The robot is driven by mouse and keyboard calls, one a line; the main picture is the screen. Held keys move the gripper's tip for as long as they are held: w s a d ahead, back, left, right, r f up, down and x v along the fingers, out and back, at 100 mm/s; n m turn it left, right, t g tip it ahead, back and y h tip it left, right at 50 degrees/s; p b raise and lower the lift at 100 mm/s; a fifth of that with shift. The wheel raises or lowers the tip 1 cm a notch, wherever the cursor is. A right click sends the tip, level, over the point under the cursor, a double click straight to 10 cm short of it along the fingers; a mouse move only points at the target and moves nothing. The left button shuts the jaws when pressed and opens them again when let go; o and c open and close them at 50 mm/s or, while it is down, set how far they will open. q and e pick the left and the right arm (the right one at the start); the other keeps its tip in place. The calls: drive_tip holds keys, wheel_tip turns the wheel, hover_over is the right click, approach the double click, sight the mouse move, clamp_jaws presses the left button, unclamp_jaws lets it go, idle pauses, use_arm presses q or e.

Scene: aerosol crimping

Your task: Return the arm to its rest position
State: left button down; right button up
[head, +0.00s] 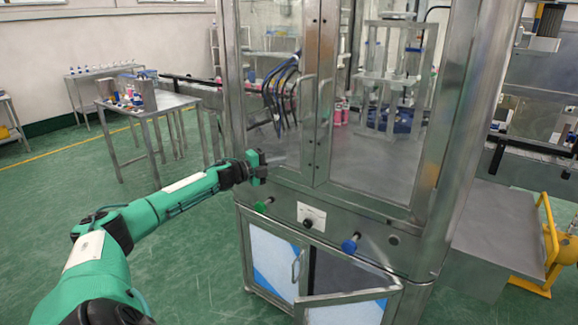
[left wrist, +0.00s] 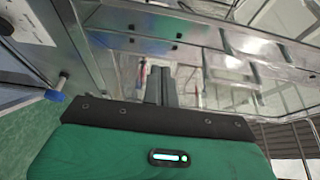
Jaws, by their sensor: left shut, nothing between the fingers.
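My left arm (head: 155,208) reaches in from the left of the head view. Its left gripper (head: 278,160) is at the front of the metal machine cabinet, close to the glazed doors, with nothing held. In the left wrist view the fingers of the left gripper (left wrist: 160,82) are together and empty. In the head view I cannot tell whether the gripper touches the cabinet. My right gripper is not in view.
A lower door (head: 350,298) stands ajar. A steel table (head: 150,110) with bottles stands behind left. Green floor (head: 190,270) is free at left.

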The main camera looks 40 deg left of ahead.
use_arm(q)
drive_tip(key=shift+s+a+f, duration=0.15)
drive_tip(key=shift+s+a, duration=0.1)
drive_tip(key=shift+a, duration=0.1)
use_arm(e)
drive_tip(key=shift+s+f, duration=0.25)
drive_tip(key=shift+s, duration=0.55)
